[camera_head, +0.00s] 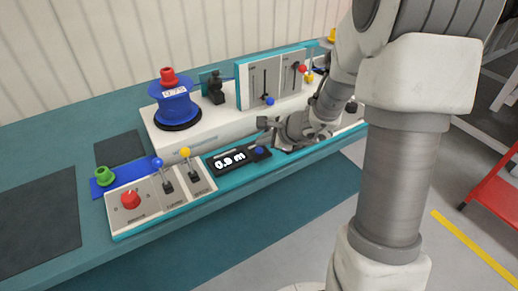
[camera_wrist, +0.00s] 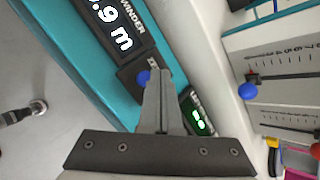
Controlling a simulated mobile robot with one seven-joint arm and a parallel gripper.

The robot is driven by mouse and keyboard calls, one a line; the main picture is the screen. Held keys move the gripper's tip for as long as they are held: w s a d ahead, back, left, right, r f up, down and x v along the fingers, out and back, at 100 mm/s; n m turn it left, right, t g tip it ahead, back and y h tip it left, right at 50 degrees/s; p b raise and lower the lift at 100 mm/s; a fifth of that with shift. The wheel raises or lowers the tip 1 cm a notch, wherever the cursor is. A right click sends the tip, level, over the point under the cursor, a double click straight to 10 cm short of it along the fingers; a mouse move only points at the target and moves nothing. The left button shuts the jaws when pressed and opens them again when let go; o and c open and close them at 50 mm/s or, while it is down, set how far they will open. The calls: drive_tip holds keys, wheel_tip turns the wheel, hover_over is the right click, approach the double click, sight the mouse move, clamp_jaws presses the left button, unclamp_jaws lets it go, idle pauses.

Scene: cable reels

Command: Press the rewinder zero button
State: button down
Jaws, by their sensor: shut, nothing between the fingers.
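The rewinder display (camera_head: 231,159) reads 0.9 m on a black panel at the front edge of the teal bench. The blue zero button (camera_head: 260,150) sits at the right end of that panel. In the wrist view, the blue button (camera_wrist: 143,77) shows just left of my fingertips, partly hidden by them. My gripper (camera_wrist: 158,75) is shut and empty, its fingers pointing at the button's housing. I cannot tell whether the tips touch the button. In the head view, my gripper (camera_head: 266,138) is over the right end of the panel.
A blue reel (camera_head: 175,103) stands behind the panel. A lever box (camera_head: 265,86) stands at the back. A control box with a red knob (camera_head: 131,199) and two levers is left.

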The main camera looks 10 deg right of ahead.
drive_tip(key=shift+f, duration=0.15)
drive_tip(key=shift+f+b, duration=0.35)
drive_tip(key=shift+b, duration=0.35)
drive_tip(key=shift+f+b, duration=0.4)
drive_tip(key=shift+b, duration=0.1)
idle(0.6)
idle(0.4)
drive_tip(key=shift+r+p, duration=0.6)
drive_tip(key=shift+r, duration=0.3)
drive_tip(key=shift+r, duration=0.1)
drive_tip(key=shift+r+p, duration=1.95)
drive_tip(key=shift+r, duration=0.45)
